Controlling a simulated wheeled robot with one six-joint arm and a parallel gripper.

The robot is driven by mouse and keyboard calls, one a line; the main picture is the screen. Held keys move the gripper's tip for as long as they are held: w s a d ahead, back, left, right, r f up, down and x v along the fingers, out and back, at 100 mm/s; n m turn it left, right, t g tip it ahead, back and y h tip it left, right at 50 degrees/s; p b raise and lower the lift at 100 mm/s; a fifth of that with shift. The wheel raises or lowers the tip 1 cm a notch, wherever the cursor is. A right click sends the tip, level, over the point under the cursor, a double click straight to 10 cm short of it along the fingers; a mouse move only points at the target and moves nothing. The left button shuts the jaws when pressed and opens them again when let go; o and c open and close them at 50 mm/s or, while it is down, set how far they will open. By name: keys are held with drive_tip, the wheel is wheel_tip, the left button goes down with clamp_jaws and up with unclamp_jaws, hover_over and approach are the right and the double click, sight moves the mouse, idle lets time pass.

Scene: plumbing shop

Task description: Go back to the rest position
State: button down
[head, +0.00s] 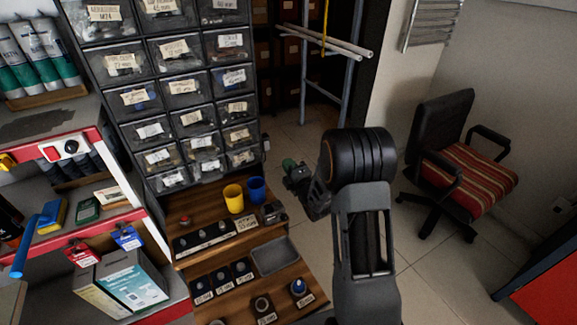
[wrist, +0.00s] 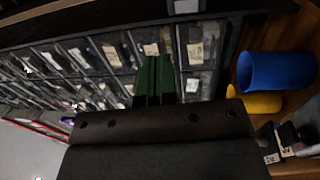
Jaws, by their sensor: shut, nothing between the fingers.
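My gripper (head: 291,166) hangs in the air at the end of my raised arm, to the right of the drawer cabinet and above and behind the wooden stepped bench. Its green fingers (wrist: 153,78) show in the wrist view, shut together with nothing between them. In the head view the fingertips are small and point away to the left. No object touches the gripper.
The drawer cabinet (head: 179,85) stands left. Below are a yellow cup (head: 233,198), a blue cup (head: 256,189) and a grey tray (head: 275,256) on the wooden bench (head: 215,217). An office chair (head: 455,165) stands right, with open floor (head: 432,268) before it.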

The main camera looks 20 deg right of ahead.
idle(0.3)
wheel_tip(320, 180, down, 9)
drive_tip(key=s+d+m+g+h, duration=0.2)
drive_tip(key=m+g+h, duration=0.1)
drive_tip(key=m+g, duration=0.35)
drive_tip(key=s+d+r+m+g+h+p, duration=0.1)
drive_tip(key=s+m+g+h+p, duration=0.1)
drive_tip(key=s+m+g, duration=0.4)
drive_tip(key=s+a+r+m+g+p, duration=0.1)
drive_tip(key=s+a+r+m+p, duration=0.2)
drive_tip(key=s+r, duration=0.7)
drive_tip(key=s+a+r+m+g+y+p, duration=0.1)
drive_tip(key=s+a+r+m+g+p, duration=0.1)
drive_tip(key=s+r, duration=0.8)
wheel_tip(320, 180, up, 3)
drive_tip(key=a+m+p, duration=0.1)
drive_tip(key=m, duration=0.1)
drive_tip(key=shift+a+m+p, duration=0.25)
drive_tip(key=shift+m+p, duration=0.05)
drive_tip(key=shift+m, duration=0.05)
